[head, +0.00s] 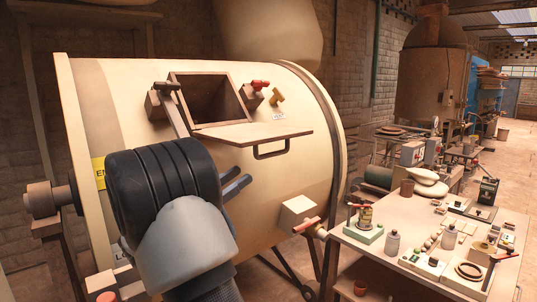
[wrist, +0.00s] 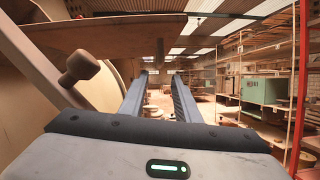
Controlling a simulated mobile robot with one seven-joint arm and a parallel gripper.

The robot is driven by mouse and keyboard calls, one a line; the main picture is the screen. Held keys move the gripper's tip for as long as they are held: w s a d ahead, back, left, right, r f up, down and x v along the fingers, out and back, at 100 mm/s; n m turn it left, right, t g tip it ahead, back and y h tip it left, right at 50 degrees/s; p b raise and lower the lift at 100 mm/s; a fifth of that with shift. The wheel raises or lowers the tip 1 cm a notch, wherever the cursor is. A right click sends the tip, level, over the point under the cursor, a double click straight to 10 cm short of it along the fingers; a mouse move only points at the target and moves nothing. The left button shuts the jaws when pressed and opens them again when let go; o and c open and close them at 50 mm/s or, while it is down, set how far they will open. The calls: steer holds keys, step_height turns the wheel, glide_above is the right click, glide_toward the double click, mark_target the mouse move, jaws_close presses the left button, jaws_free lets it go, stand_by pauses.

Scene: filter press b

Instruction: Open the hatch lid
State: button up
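The hatch lid (head: 255,130) sticks out from the cream drum below a square opening (head: 205,98), standing open and roughly level. A dark loop handle (head: 270,151) hangs under its outer edge. The lid's underside (wrist: 100,35) spans the top left of the wrist view. My gripper (head: 240,187) is below and left of the handle, apart from it in the head view. In the wrist view its two fingers (wrist: 160,77) are parallel with an empty gap between them. My wrist hides part of the drum front.
A lever bar (head: 178,115) stands left of the opening; a red-handled clamp (head: 258,86) and yellow knob (head: 277,95) are to its right. A red-handled valve (head: 306,224) juts from the drum's lower right. A cluttered workbench (head: 385,262) stands at right.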

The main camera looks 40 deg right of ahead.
mark_target(272, 154)
steer(key=x, duration=1.2)
steer(key=shift+d+r+p, duration=0.1)
steer(key=shift+d+p, duration=0.05)
steer(key=shift+p, duration=0.25)
jaws_close()
